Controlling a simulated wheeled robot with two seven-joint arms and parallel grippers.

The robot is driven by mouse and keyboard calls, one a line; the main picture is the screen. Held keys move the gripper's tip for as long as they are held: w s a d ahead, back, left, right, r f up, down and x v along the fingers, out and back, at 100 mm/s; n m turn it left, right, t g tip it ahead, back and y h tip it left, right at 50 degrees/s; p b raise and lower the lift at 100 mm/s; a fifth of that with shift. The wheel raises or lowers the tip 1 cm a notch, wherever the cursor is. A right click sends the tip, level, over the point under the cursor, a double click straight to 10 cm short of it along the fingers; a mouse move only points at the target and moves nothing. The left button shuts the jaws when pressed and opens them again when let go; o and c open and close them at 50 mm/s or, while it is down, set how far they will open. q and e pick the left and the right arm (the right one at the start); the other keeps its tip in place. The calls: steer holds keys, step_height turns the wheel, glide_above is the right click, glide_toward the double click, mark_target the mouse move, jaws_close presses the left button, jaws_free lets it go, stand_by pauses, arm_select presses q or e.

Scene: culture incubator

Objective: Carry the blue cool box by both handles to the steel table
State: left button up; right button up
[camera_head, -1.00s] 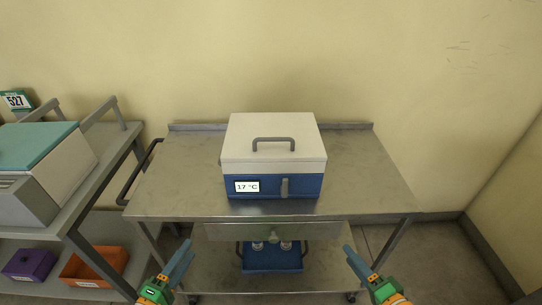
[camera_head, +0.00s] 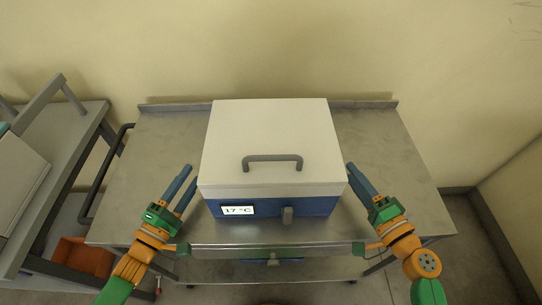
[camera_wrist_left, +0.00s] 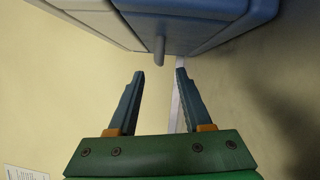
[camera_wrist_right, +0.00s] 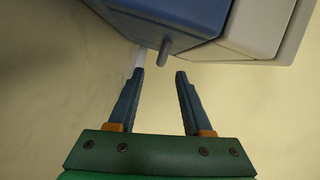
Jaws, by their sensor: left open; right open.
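The blue cool box (camera_head: 270,207), with a white lid (camera_head: 268,130), a grey lid handle (camera_head: 272,160) and a display reading 17 °C, stands on a steel-topped table (camera_head: 395,190). My left gripper (camera_head: 189,173) is open, just left of the box. A grey side handle (camera_wrist_left: 159,50) shows ahead of its fingertips in the left wrist view, not between them. My right gripper (camera_head: 354,168) is open, close to the box's right side. Another side handle (camera_wrist_right: 163,52) lies just beyond its fingertips in the right wrist view. Neither gripper touches a handle.
A grey shelved cart (camera_head: 60,150) stands at the left, with an orange bin (camera_head: 84,257) on its lower shelf. A dark rail (camera_head: 103,180) is on the table's left end. The tabletop is bare on both sides of the box. A wall stands behind.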

arm_select(q)
steer(key=shift+s+r, duration=0.1)
steer(key=shift+s, duration=0.1)
arm_select(e)
steer(key=shift+s+r, duration=0.1)
steer(key=shift+s, duration=0.1)
arm_select(q)
steer(key=x, duration=0.6)
steer(key=shift+w, duration=0.2)
arm_select(e)
steer(key=x, duration=0.6)
steer(key=shift+w, duration=0.2)
arm_select(q)
steer(key=shift+w+d, duration=0.2)
steer(key=shift+w, duration=0.25)
arm_select(e)
steer(key=shift+w+a, duration=0.2)
steer(key=shift+w, duration=0.25)
arm_select(q)
jaws_close()
arm_select(e)
jaws_close()
